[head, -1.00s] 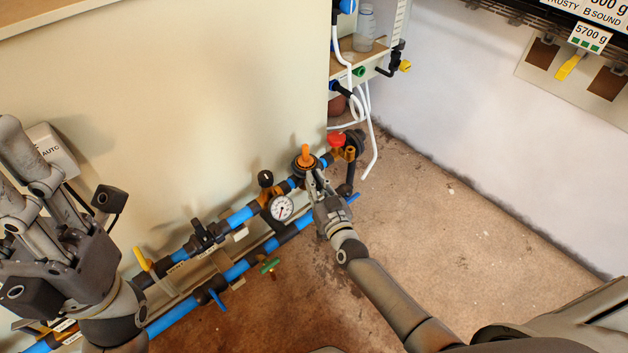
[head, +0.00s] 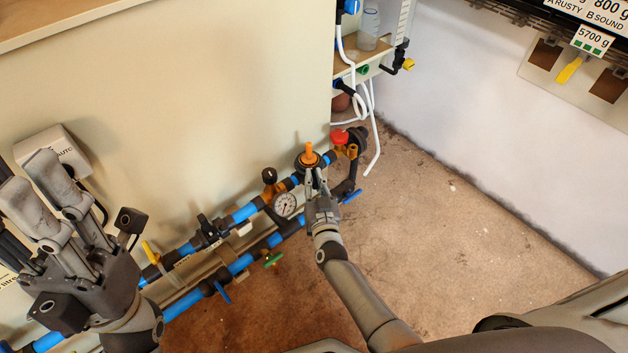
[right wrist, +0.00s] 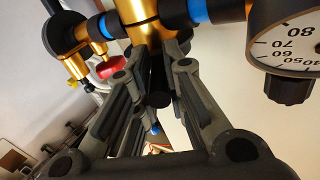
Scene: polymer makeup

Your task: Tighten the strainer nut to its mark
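The strainer appears to be the brass fitting (head: 308,160) with an orange top on the upper blue pipe. It also shows in the right wrist view as a brass body (right wrist: 135,22). I cannot make out its nut or mark clearly. My right gripper (head: 315,175) is just below and in front of this fitting. In the right wrist view its fingers (right wrist: 157,60) rise on either side of a dark part beneath the brass body. Whether they press on it is hidden. My left gripper (head: 45,182) is at the far left, fingers apart, with nothing visible between them.
A pressure gauge (head: 284,205) sits left of my right gripper, close beside it in the wrist view (right wrist: 285,40). A red knob (head: 339,136) is to the right. A lower blue pipe (head: 240,264) runs along the wall. The floor (head: 450,220) at right is clear.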

